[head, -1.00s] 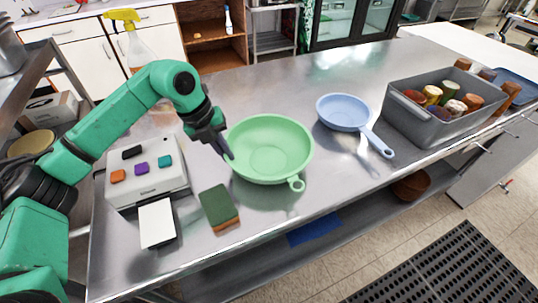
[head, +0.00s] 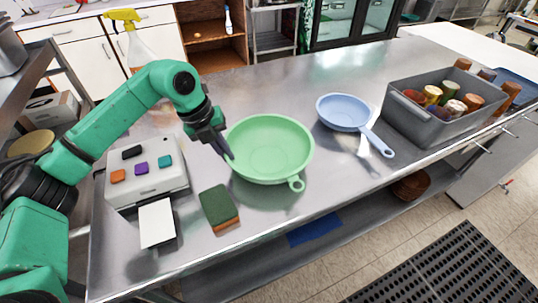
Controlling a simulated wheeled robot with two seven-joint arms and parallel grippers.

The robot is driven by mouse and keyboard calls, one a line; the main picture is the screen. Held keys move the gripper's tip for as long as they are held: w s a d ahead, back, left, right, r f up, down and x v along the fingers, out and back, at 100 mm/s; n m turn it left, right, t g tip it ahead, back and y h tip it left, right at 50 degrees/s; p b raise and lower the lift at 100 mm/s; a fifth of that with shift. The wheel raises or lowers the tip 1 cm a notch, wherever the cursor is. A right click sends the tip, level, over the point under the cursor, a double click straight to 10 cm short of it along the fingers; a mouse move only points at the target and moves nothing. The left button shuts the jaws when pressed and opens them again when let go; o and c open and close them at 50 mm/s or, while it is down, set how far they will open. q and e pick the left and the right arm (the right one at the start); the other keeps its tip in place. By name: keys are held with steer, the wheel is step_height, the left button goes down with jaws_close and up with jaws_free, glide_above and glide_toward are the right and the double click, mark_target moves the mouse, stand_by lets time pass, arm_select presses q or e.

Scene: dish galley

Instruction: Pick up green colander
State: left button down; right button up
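The green colander (head: 270,150) sits upright on the steel counter, near its front edge, with a small loop handle at its front right. My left gripper (head: 228,156) is at the colander's left rim, pointing down, with its fingertips at the rim. The fingers overlap in this view, so I cannot tell whether they are open or closed on the rim. My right gripper does not show.
A white device with coloured buttons (head: 146,180) and a green-and-brown sponge (head: 220,207) lie left of the colander. A blue pan (head: 343,112) and a grey bin of jars (head: 432,130) stand to the right. The steel counter (head: 280,85) is clear behind the colander.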

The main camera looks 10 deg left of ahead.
arm_select(q)
steer(key=shift+r, duration=0.15)
step_height(320, 180, up, 20)
steer(key=shift+p, duration=0.3)
stand_by(0.8)
